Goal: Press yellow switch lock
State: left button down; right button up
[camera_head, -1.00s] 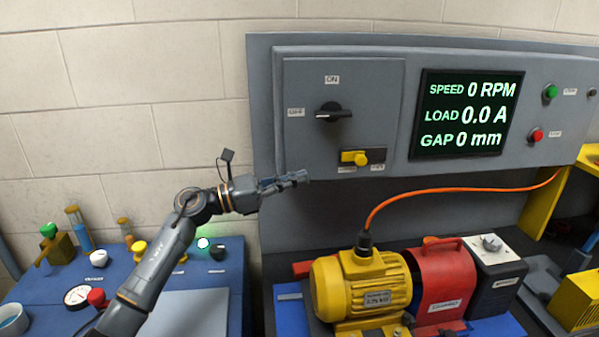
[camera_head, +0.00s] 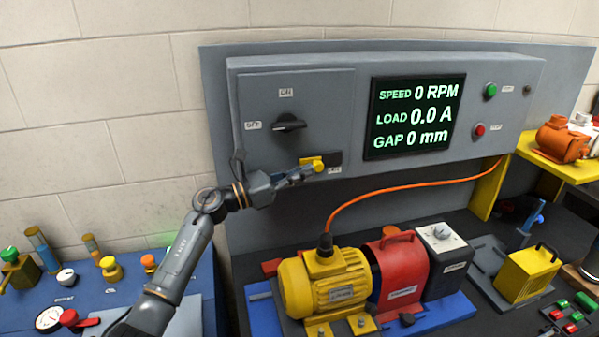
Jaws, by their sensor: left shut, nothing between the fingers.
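The yellow switch lock (camera_head: 318,163) sits on a dark plate on the grey control panel, below and right of the black rotary switch (camera_head: 289,123). My left gripper (camera_head: 306,173) is shut and empty. Its fingertips point right and lie at the lock's lower left edge in the picture. I cannot tell whether they touch it. The labels under the lock are partly hidden by the fingers. My right gripper is not in view.
A screen (camera_head: 415,115) and green (camera_head: 491,90) and red (camera_head: 479,130) buttons are right of the lock. An orange cable (camera_head: 400,187) runs below the panel to the yellow motor (camera_head: 325,285). A blue bench (camera_head: 110,305) with small controls stands left.

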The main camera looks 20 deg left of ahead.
pick_arm(q)
jog(key=w+d+b, duration=0.2)
jog(key=d+b, duration=0.1)
jog(key=w+d+b, duration=0.1)
jog(key=shift+d+f, duration=0.15)
jog(key=shift+d, duration=0.2)
jog(key=shift+w+d+b, duration=0.1)
jog(key=shift+w+b, duration=0.05)
jog(key=shift+b, duration=0.15)
jog(key=shift+r, duration=0.25)
